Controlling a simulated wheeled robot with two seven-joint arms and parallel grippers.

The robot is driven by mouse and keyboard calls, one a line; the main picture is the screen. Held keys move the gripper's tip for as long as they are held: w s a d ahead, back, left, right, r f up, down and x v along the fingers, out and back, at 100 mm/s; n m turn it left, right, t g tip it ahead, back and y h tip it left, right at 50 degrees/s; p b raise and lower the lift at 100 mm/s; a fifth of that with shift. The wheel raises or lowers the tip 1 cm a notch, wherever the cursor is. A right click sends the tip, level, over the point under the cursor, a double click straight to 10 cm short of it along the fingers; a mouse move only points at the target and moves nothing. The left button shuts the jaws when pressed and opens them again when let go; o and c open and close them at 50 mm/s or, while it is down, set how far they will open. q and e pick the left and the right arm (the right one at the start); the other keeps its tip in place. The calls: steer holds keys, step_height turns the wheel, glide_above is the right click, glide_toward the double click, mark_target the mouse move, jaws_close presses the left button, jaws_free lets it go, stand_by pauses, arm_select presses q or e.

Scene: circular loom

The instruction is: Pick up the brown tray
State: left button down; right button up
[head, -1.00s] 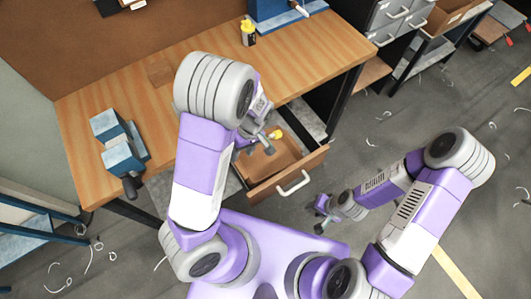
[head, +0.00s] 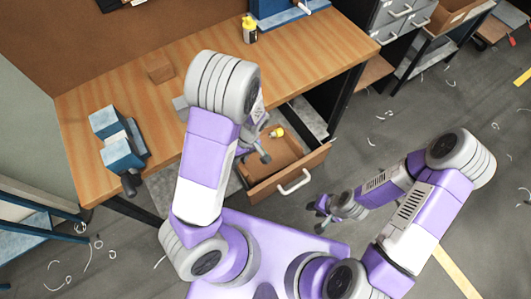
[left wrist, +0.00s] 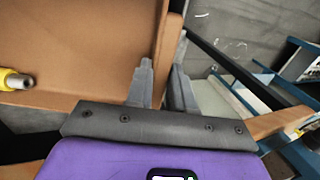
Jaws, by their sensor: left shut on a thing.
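The brown tray (head: 285,150) lies in the open drawer under the workbench. Its flat floor and one raised wall also fill the upper left of the left wrist view (left wrist: 85,50). My left gripper (head: 254,156) is at the tray's left side, partly hidden by my arm. In the left wrist view its two fingers (left wrist: 162,90) stand on either side of the tray wall, shut on it. A yellow-ended item (head: 277,132) sits in the tray, at the left edge of the wrist view too (left wrist: 14,80). My right gripper (head: 323,216) is open and empty, right of the drawer.
The drawer front (head: 300,180) with its white handle stands out from the workbench (head: 310,55). A blue vise (head: 121,148), a brown block (head: 160,69) and a yellow bottle (head: 249,30) are on the bench.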

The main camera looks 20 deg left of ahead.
arm_select(q)
steer(key=shift+r, duration=0.15)
stand_by(0.3)
step_height(320, 180, up, 28)
steer(key=p, duration=0.7)
steer(key=c, duration=1.6)
jaws_free()
jaws_close()
